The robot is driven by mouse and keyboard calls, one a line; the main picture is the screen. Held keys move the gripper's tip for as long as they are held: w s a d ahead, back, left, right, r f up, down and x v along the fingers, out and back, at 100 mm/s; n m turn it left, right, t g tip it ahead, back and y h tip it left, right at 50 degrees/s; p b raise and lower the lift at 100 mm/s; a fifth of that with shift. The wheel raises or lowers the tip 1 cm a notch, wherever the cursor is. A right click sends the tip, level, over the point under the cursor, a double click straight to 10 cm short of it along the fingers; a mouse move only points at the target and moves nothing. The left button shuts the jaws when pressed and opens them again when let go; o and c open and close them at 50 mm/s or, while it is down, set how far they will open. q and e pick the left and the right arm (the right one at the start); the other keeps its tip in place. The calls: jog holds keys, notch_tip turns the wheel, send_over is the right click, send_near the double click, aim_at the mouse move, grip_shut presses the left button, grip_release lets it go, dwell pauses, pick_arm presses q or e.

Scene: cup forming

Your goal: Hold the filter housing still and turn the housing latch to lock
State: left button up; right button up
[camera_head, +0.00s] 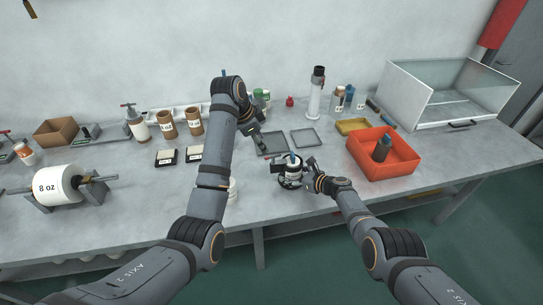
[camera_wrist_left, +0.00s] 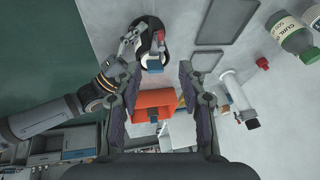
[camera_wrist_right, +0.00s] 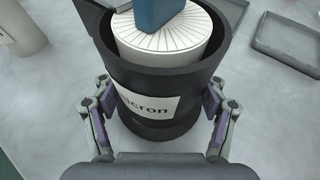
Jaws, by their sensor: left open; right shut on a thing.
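The filter housing (camera_head: 291,178) is a dark cup standing upright near the front middle of the bench. In the right wrist view the housing (camera_wrist_right: 160,85) has a label ending in "cron" and a white pleated filter (camera_wrist_right: 170,38) inside, with a blue part (camera_wrist_right: 158,12) on top. My right gripper (camera_head: 313,178) is shut on the housing's lower body, one finger on each side. My left gripper (camera_head: 262,143) is open and empty, above and behind the housing. In the left wrist view the housing (camera_wrist_left: 142,46) is beyond the fingertips, with a red part (camera_wrist_left: 160,37) on it. I cannot clearly identify the latch.
A red-orange bin (camera_head: 384,158) holding a dark bottle stands right of the housing. Two flat grey trays (camera_head: 305,138) lie behind it. A white cylinder (camera_head: 317,92) stands farther back. A large roll (camera_head: 58,186) is far left. Bare bench lies around the housing.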

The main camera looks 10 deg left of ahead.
aim_at(271, 157)
pick_arm(q)
jog(key=x, duration=1.2)
jog(key=shift+s+d, duration=0.1)
jog(key=shift+d, duration=0.05)
grip_shut()
